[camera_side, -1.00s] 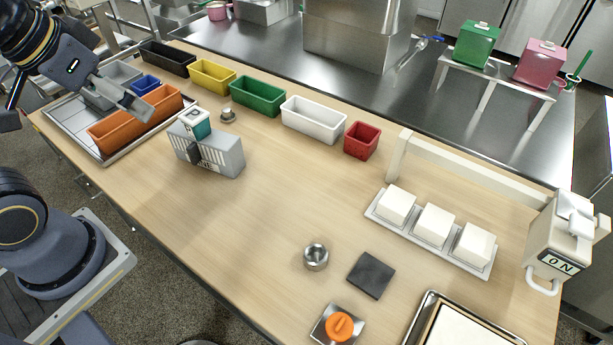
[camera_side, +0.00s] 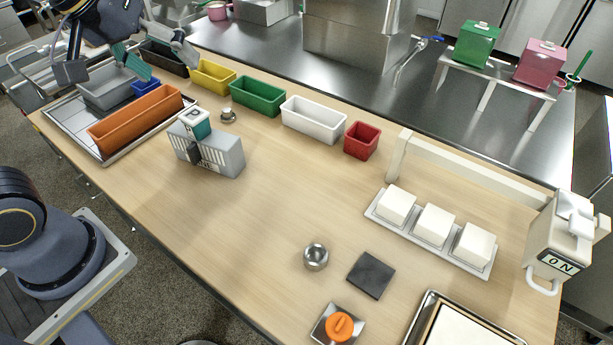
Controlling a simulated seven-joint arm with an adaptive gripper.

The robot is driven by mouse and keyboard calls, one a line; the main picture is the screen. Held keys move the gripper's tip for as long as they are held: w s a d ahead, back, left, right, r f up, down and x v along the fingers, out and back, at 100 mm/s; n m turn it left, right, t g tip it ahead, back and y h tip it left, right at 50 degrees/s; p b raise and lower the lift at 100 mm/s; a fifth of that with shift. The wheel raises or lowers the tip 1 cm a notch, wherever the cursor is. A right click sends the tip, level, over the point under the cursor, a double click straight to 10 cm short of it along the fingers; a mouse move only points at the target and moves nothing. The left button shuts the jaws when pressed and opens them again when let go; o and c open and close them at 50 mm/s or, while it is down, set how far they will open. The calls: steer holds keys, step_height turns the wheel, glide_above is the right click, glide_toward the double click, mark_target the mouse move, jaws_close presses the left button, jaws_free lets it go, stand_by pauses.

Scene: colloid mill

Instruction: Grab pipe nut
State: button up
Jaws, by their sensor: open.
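A small silver metal ring or cup (camera_side: 316,256) lies on the wooden table, left of a dark square pad. A smaller silver piece on a round base (camera_side: 228,115) stands behind the grey slotted block. I cannot tell for certain which of them is the pipe nut. My gripper (camera_side: 127,60) is at the upper left, above the grey and blue bins, with its fingers spread wide. A teal strip (camera_side: 132,62) shows between the fingers; I cannot tell whether it is part of my gripper. My gripper is far from both silver pieces.
Orange (camera_side: 135,119), yellow (camera_side: 212,77), green (camera_side: 258,96), white (camera_side: 313,119) and red (camera_side: 361,140) bins line the back left. A grey slotted block (camera_side: 208,150) stands before them. White blocks sit on a tray (camera_side: 378,209) at right. The table's middle is clear.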

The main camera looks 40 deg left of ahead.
steer(key=w+d+f+n+g, duration=0.1)
steer(key=w+d+f, duration=0.1)
steer(key=w+d, duration=0.35)
steer(key=m+g, duration=0.2)
steer(key=g, duration=0.3)
glide_above(316, 254)
step_height(316, 254, down, 19)
steer(key=shift+y, duration=0.3)
step_height(316, 254, down, 10)
steer(key=shift+s+d+r, duration=0.1)
steer(key=shift+s+r, duration=0.05)
steer(key=shift+r, duration=0.05)
steer(key=shift+f, duration=3.15)
steer(key=shift+c, duration=0.4)
steer(key=c, duration=1.3)
steer(key=shift+o, duration=0.2)
